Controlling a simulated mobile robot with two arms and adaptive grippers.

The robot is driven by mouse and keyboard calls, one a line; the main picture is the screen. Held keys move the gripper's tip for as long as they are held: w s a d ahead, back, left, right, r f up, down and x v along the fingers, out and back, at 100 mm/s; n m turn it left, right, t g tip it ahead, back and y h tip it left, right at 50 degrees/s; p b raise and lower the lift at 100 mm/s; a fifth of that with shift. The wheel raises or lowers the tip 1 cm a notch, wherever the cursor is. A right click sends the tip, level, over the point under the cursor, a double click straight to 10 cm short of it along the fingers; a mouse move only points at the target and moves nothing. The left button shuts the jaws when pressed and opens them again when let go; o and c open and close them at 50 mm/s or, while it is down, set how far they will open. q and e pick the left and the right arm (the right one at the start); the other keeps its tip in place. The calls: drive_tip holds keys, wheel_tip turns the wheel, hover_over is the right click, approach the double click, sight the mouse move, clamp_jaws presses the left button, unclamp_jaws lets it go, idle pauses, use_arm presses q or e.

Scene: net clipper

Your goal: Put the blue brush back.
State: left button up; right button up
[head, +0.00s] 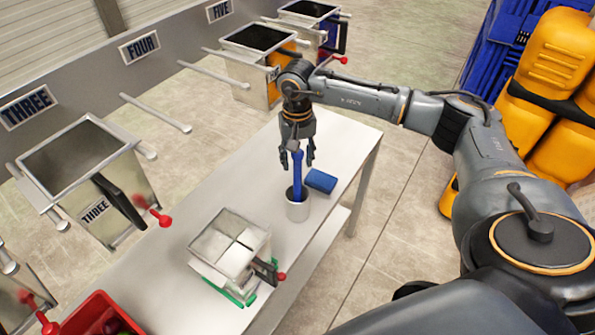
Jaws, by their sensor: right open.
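The fingers look clear of the handle, though contact is hard to tell at this size. My left gripper is not in view.
A blue sponge (321,181) lies just right of the cup. A metal net clipper bin (230,245) with a red-knobbed handle stands on green feet in front. A red crate (103,318) is at lower left. Labelled bins hang on a rail behind the table (342,145).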

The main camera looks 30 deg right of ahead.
wheel_tip(320, 180, up, 6)
drive_tip(key=shift+r+b, duration=0.2)
drive_tip(key=shift+b, duration=0.8)
drive_tip(key=shift+r, duration=0.7)
